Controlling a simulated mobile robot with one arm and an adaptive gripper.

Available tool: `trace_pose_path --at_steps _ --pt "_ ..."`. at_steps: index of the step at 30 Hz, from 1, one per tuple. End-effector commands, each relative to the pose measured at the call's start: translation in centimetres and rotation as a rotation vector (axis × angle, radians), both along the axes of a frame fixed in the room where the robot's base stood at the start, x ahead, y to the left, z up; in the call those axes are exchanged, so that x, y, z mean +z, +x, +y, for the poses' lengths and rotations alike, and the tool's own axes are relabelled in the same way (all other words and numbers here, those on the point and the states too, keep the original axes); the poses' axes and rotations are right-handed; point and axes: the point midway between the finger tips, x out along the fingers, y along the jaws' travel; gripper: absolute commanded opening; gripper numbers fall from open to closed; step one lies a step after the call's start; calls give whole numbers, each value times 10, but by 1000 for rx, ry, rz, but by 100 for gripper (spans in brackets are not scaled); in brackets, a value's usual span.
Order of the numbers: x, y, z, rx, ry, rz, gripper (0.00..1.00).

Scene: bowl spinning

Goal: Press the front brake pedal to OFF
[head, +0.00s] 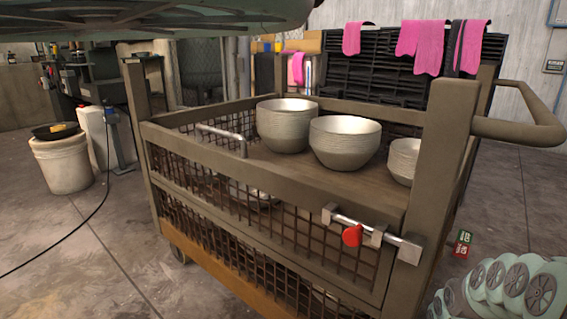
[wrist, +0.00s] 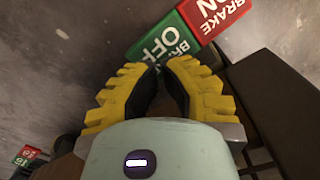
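In the wrist view, a brake pedal has a green BRAKE OFF half (wrist: 162,44) and a red BRAKE ON half (wrist: 212,14). My gripper (wrist: 159,69) has yellow fingers, with the tips close together and nothing seen held between them. The tips lie just below the OFF half in the picture; I cannot tell whether they touch it. A second, smaller green and red pedal (wrist: 26,156) is at the lower left. The head view shows one green and red pedal (head: 463,242) right of the cart's corner post. I cannot tell which pedal this is. My gripper is not visible there.
The cart (head: 300,190) has mesh sides, a handle (head: 535,120) at right and a red-knobbed latch (head: 352,235). Several stacked bowls (head: 345,142) stand on it. A white bucket (head: 62,163) stands at left. A dark post or bar (wrist: 265,100) is right of my gripper in the wrist view.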

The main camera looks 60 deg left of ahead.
Motion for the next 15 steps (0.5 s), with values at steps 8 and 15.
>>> trace_pose_path --at_steps 8,15 --pt "-4 0 0 -1 0 0 0" --pt "-7 0 0 0 0 0 0"
